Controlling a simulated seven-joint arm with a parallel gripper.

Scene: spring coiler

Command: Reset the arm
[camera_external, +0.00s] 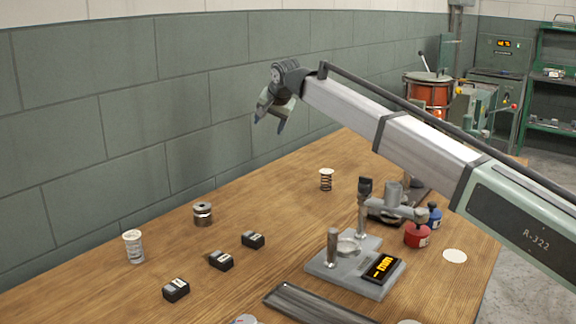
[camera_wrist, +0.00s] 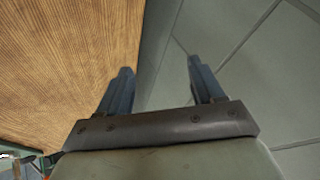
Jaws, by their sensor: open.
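My gripper (camera_external: 269,122) is raised high above the back of the table, in front of the green block wall. Its fingers point down and are apart, with nothing between them. In the wrist view the two fingers (camera_wrist: 160,80) are spread, with the wooden table on the left and the wall on the right. My arm reaches in from the right side of the external view, stretched out over the table.
The wooden table (camera_external: 290,215) holds a spring (camera_external: 326,181), a metal cylinder (camera_external: 203,214), a white-topped coil (camera_external: 133,246), small black blocks (camera_external: 221,260), a grey device with a lit display (camera_external: 383,268) and a red pot (camera_external: 416,235). The wall (camera_external: 130,130) is close behind my gripper.

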